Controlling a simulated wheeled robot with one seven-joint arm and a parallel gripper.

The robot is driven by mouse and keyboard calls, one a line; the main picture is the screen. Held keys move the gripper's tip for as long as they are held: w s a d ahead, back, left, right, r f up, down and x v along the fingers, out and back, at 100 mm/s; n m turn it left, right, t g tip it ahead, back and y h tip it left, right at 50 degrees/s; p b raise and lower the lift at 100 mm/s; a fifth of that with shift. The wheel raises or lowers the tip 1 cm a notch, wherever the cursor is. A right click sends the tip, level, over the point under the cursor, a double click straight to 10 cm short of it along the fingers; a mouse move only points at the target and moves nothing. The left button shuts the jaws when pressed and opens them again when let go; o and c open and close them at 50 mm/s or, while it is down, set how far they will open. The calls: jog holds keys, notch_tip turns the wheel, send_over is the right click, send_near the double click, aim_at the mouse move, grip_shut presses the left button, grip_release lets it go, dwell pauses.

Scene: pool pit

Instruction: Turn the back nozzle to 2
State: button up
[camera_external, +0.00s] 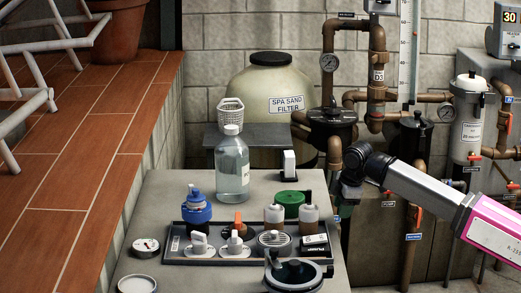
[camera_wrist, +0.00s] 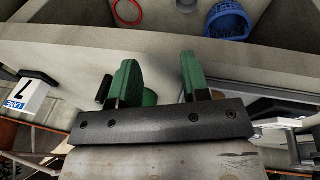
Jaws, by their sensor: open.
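Two pale knobs on round white bases stand side by side at the front left of the tray in the external view, a left nozzle (camera_external: 199,243) and a right nozzle (camera_external: 235,242). I cannot tell which is the back nozzle, and their number marks are too small to read. My gripper (camera_wrist: 160,75) shows in the wrist view with its two green fingers spread apart and nothing clearly held. A round green thing (camera_wrist: 149,98) shows behind the left finger. In the external view my arm reaches in from the right, with its dark wrist right of the counter; the fingers are not clear there.
The dark tray (camera_external: 180,259) also holds several small items. A clear bottle (camera_external: 232,168), a blue-capped container (camera_external: 196,208) and a green cap (camera_external: 290,199) crowd around it. Pipes (camera_external: 376,70) stand behind my arm. A blue basket (camera_wrist: 228,20) shows in the wrist view.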

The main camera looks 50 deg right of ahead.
jog(key=w+a+r+n, duration=0.2)
jog(key=a+r, duration=0.2)
jog(key=r, duration=0.2)
jog(key=m+t+y, duration=0.1)
jog(key=m, duration=0.9)
send_near(197, 236)
jog(key=shift+t, duration=0.3)
jog(key=x, duration=0.9)
jog(key=shift+s+f, duration=0.15)
jog(key=shift+f, duration=0.05)
jog(key=c, duration=0.7)
jog(key=shift+c, duration=0.2)
